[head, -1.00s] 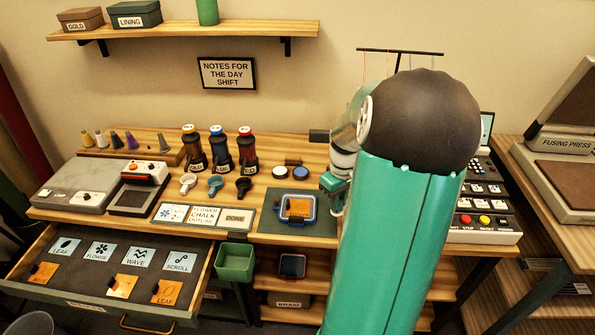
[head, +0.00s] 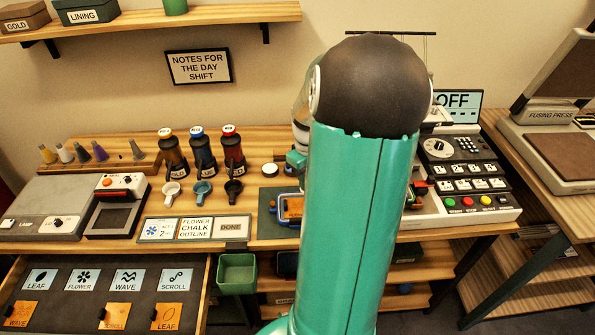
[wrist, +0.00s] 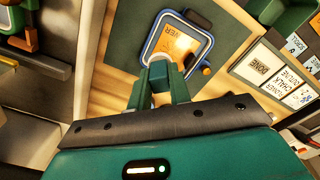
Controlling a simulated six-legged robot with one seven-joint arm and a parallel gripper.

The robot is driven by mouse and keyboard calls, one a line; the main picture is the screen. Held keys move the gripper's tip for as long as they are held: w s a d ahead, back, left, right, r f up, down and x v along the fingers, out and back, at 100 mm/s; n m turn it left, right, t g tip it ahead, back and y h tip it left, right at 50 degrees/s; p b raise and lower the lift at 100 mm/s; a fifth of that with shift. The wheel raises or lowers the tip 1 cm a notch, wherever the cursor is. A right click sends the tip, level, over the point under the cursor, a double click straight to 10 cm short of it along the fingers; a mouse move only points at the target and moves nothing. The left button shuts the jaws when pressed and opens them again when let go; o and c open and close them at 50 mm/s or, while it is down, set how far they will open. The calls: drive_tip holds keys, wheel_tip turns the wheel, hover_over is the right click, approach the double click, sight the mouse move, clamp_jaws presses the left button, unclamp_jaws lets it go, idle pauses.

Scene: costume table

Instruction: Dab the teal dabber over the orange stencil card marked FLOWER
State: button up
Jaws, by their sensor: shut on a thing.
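The orange stencil card (wrist: 178,45) lies in a blue frame (wrist: 152,36) on a dark mat; the end of its marking, "WER", shows in the wrist view. In the head view, my arm hides the right part of the card (head: 293,207). My gripper (wrist: 160,75) is shut on a small teal piece (wrist: 158,69), which looks like the dabber. Its fingertips appear by the frame's back edge.
Several bottles (head: 202,152) and small cups (head: 202,190) stand left of the mat. A white round pad (head: 270,168) lies behind it. A green bin (head: 237,272) hangs in front. The open drawer (head: 60,305) holds other cards. A control console (head: 470,180) stands right of my arm.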

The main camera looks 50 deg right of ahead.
drive_tip(key=shift+w, duration=0.6)
drive_tip(key=shift+s+f, duration=0.1)
drive_tip(key=shift+s, duration=0.05)
drive_tip(key=shift+w+f, duration=0.35)
drive_tip(key=shift+f, duration=0.05)
wheel_tip(320, 180, down, 3)
drive_tip(key=shift+f, duration=0.2)
drive_tip(key=shift+s+f, duration=0.2)
drive_tip(key=shift+f, duration=0.65)
drive_tip(key=shift+w+f, duration=0.1)
drive_tip(key=shift+f, duration=0.45)
idle(0.3)
